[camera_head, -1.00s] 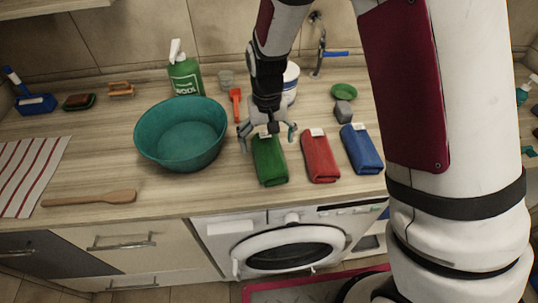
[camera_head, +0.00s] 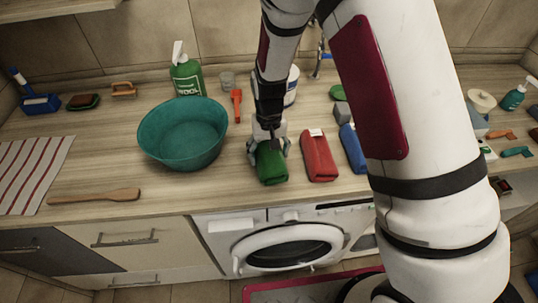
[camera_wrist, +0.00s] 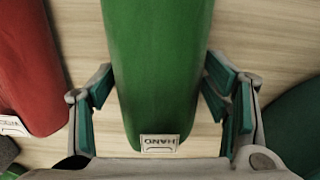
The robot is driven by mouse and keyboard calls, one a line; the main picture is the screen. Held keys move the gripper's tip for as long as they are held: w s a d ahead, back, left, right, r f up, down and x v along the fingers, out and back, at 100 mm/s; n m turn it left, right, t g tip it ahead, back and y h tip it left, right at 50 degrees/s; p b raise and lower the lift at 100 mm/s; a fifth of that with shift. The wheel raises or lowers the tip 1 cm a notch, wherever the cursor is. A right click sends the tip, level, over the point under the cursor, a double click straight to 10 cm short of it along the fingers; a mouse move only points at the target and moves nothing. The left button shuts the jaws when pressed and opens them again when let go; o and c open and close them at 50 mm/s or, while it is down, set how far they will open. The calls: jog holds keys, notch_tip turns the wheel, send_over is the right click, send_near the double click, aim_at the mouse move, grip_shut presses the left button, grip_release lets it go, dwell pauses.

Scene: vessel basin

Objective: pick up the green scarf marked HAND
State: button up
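The green scarf (camera_head: 272,168) lies folded on the countertop. Its white label reading HAND shows at its near end in the wrist view (camera_wrist: 160,143). My gripper (camera_head: 268,150) is down over the far part of the scarf, pointing at the counter. In the wrist view the fingers of my gripper (camera_wrist: 158,88) stand open, one on each side of the scarf, with the scarf between them. In the head view my gripper hides the scarf's far end.
A red scarf (camera_head: 319,158) lies just right of the green one, and a blue scarf (camera_head: 353,148) beyond it, partly behind my arm. A teal basin (camera_head: 183,135) stands close on the left. An orange-handled tool (camera_head: 237,104) lies behind. The counter's front edge is near.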

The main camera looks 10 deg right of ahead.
jog(key=c, duration=0.4)
